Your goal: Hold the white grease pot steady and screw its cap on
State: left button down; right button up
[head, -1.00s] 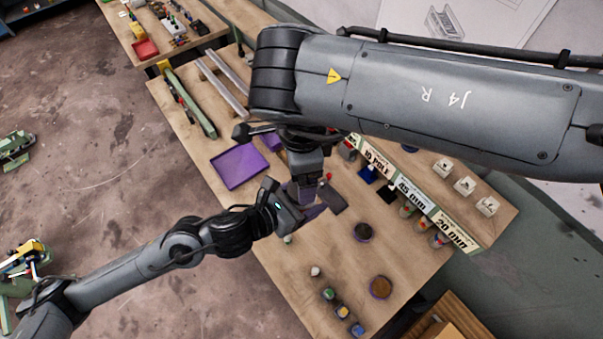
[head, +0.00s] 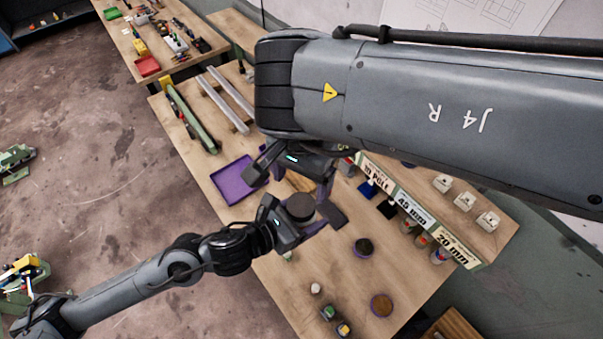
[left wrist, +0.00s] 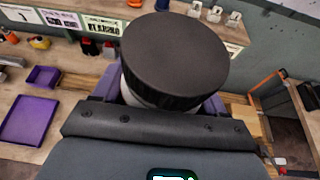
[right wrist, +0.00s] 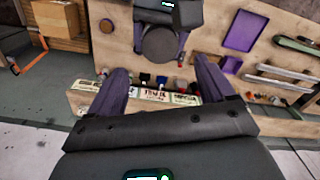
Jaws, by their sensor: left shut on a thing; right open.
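The white grease pot (left wrist: 138,97) stands between the purple fingers of my left gripper (head: 299,218), which is shut on it. Most of the pot is hidden by the cap and the gripper. The wide black cap (left wrist: 175,58) sits on top of the pot; it also shows in the head view (head: 300,206) and the right wrist view (right wrist: 160,45). I cannot tell how tightly it is threaded. My right gripper (right wrist: 160,72) is open and empty, its spread fingers apart from the cap. In the head view its wrist is just beyond the pot.
A purple tray (head: 236,183) lies on the bench behind the grippers. Two round dark-topped containers (head: 363,247) (head: 381,305) and several small jars (head: 328,313) stand towards the front. Bare wood (head: 325,262) lies between.

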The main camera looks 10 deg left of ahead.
aim_at(301, 204)
jog(key=shift+f, duration=0.1)
dwell(0.3)
jog(key=shift+f, duration=3.9)
jog(key=c, duration=1.1)
jog(key=m, duration=0.9)
jog(key=shift+m, duration=0.4)
